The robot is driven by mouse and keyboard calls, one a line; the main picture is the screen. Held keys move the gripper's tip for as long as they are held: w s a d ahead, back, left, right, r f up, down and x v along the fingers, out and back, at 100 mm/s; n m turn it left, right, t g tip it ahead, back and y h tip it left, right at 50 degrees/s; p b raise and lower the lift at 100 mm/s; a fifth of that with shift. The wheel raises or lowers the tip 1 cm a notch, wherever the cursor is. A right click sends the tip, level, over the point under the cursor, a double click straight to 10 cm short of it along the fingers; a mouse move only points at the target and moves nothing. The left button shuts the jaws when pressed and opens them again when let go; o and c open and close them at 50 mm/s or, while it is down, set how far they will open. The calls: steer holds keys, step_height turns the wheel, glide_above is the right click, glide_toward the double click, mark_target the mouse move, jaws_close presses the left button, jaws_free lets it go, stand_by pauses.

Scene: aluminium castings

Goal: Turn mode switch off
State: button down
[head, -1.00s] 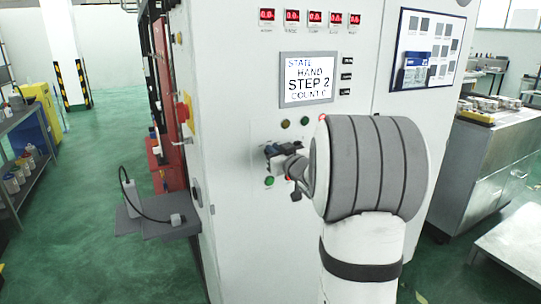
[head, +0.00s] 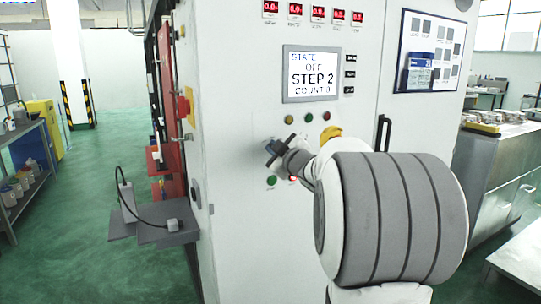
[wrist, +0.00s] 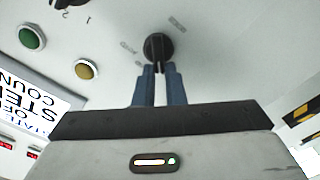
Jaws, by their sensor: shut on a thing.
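The mode switch (wrist: 158,46) is a round black knob on the white cabinet panel, seen in the wrist view. My gripper (wrist: 159,72) has its two blue fingers close together at the knob's near edge, shut on its handle. In the head view my gripper (head: 273,150) is at the panel below the screen, and it hides most of the switch. The display screen (head: 311,74) reads STATE OFF, STEP 2, COUNT 0.
A green button (head: 271,181) and a lit red one (head: 293,179) sit below the switch. Small lamps (head: 289,119) are above it, with a yellow round part (head: 331,133) to the right. A grey shelf (head: 165,232) juts out at the cabinet's left.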

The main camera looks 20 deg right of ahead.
steer(key=shift+d+f, duration=0.1)
steer(key=shift+f, duration=0.35)
steer(key=c, duration=1.5)
jaws_free()
steer(key=shift+r, duration=0.15)
steer(key=shift+c, duration=0.2)
steer(key=shift+o, duration=0.2)
steer(key=shift+r, duration=0.1)
steer(key=s, duration=0.7)
steer(key=shift+s+d, duration=0.15)
steer(key=shift+s, duration=0.25)
